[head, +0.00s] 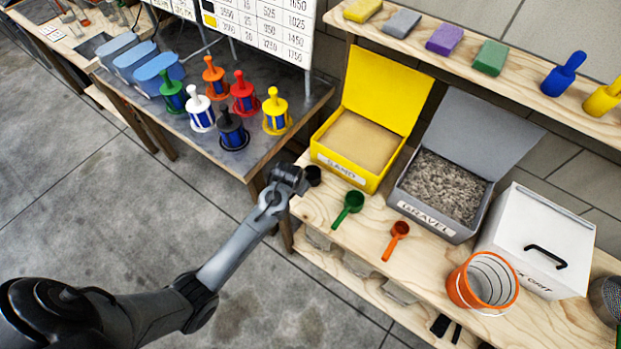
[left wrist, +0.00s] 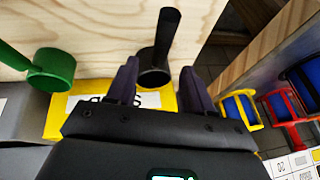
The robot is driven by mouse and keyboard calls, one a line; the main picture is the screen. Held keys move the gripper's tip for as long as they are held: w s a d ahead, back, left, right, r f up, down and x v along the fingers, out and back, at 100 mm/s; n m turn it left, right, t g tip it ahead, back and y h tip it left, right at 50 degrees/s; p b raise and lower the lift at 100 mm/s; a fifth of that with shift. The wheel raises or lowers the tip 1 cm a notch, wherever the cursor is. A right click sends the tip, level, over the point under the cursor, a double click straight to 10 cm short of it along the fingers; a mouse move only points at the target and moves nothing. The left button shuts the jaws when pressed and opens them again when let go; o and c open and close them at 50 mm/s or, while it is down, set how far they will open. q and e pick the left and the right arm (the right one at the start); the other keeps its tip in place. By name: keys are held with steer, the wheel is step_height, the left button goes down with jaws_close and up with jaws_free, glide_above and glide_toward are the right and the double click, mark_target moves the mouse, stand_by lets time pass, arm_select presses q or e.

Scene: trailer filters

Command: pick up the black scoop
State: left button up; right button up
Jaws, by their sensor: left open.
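The black scoop (head: 313,175) lies near the left end of the wooden bench, in front of the yellow sand box (head: 342,172). My left gripper (head: 297,181) is right beside it and partly covers it in the head view. In the left wrist view the scoop's round cup (left wrist: 154,76) and its handle (left wrist: 168,35) show between the two fingertips of my open left gripper (left wrist: 159,66). The fingers look apart from the scoop. I cannot tell their exact height above it. My right gripper is not in view.
A green scoop (head: 348,207) and an orange scoop (head: 396,240) lie along the bench. A grey gravel box (head: 438,224), an orange bucket (head: 483,285) and a white box (head: 535,240) stand to the right. A table with several coloured filters (head: 243,92) is at the left.

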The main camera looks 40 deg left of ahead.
arm_select(q)
steer(key=shift+b+x, duration=0.7)
steer(key=shift+x, duration=2.55)
steer(key=shift+w+d, duration=0.1)
steer(key=shift+w, duration=0.05)
steer(key=shift+c, duration=0.3)
steer(key=shift+r, duration=0.1)
jaws_close()
